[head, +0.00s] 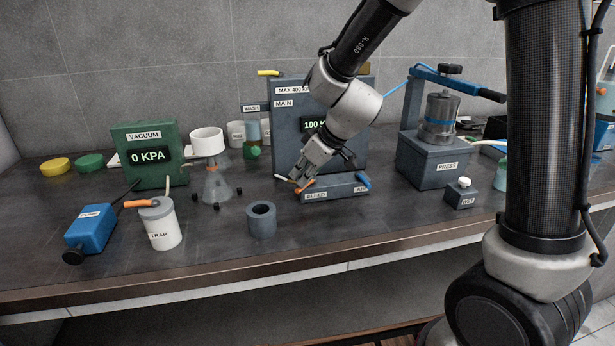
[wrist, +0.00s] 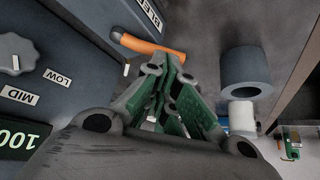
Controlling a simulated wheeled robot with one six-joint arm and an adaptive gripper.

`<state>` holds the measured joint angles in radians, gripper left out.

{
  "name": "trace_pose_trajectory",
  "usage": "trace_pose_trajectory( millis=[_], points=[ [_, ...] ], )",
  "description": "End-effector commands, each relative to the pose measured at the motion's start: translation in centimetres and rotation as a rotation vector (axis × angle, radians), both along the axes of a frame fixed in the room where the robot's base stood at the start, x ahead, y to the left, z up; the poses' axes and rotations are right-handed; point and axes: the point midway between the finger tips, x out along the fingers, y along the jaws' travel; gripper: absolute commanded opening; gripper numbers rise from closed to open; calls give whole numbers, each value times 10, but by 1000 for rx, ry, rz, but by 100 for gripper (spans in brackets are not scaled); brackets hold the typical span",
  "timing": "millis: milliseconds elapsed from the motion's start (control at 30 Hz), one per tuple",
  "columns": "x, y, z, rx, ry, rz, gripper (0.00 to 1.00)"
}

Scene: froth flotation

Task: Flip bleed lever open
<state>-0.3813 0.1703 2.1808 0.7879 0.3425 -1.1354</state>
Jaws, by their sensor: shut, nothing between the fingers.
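The orange bleed lever (head: 305,186) sits at the left end of the low grey block (head: 335,190) labelled BLEED. In the wrist view the lever (wrist: 150,46) sticks out sideways from beside the BLEED label. My gripper (head: 299,178) is shut and empty, pointing down close to the lever in the head view. In the wrist view my gripper (wrist: 177,82) has its fingers together just short of the lever. I cannot tell whether a fingertip touches it. The fingers partly cover the lever in the head view.
A blue lever (head: 363,181) is at the block's right end. The main panel (head: 287,130), reading 100, stands behind. A grey ring (head: 262,220) stands in front, left of the block; the flask and funnel (head: 207,145) are farther left. The press (head: 433,160) is to the right.

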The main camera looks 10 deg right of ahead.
Motion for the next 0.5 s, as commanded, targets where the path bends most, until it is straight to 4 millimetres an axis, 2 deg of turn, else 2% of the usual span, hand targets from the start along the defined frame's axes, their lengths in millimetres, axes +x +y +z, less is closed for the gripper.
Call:
trace_pose_trajectory(
  millis=[500],
  points=[
    [17, 13, 0, 0, 1, 2, 0]
  ],
)
